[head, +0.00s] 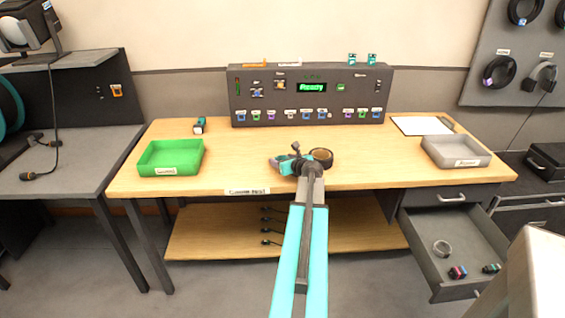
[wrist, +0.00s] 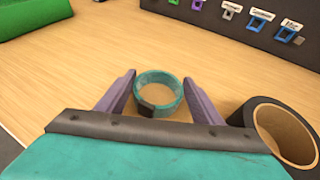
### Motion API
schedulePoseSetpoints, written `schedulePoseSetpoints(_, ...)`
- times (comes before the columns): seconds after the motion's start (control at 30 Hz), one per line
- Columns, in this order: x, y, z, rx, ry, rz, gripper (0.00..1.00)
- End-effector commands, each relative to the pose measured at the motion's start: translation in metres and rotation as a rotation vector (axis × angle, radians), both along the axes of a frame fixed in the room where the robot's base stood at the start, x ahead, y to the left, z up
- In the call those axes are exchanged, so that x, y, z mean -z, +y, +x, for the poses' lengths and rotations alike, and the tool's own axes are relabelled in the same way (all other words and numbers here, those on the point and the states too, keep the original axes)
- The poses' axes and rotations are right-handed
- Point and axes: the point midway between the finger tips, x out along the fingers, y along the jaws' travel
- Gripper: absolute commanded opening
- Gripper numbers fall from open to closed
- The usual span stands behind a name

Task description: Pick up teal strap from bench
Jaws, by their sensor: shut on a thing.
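The teal strap (wrist: 160,92) is a small coiled ring with a dark patch on its near side. In the wrist view it sits between the two purple-grey fingers of my gripper (wrist: 160,95), which are shut on it. In the head view my gripper (head: 298,164) is over the front middle of the wooden bench (head: 225,178), and my arm hides most of what is at its tip. I cannot tell whether the strap still touches the bench.
A dark tape roll (wrist: 285,132) stands close to the right of my gripper; it also shows in the head view (head: 321,157). A green tray (head: 170,158) is at the left, a grey tray (head: 455,151) at the right. The fader console (head: 310,95) stands behind. An open drawer (head: 455,250) juts out below right.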

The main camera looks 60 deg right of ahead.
Motion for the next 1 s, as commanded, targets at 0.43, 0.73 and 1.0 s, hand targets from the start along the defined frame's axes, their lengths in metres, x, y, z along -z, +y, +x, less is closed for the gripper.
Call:
schedulePoseSetpoints(0.43, -0.030, 0.000, 0.000, 0.000, -0.001, -0.003, 0.40)
schedulePoseSetpoints(0.73, -0.072, 0.000, 0.001, -0.002, -0.001, -0.002, 0.40)
schedulePoseSetpoints(1.0, -0.096, 0.001, 0.001, -0.001, -0.001, -0.001, 0.40)
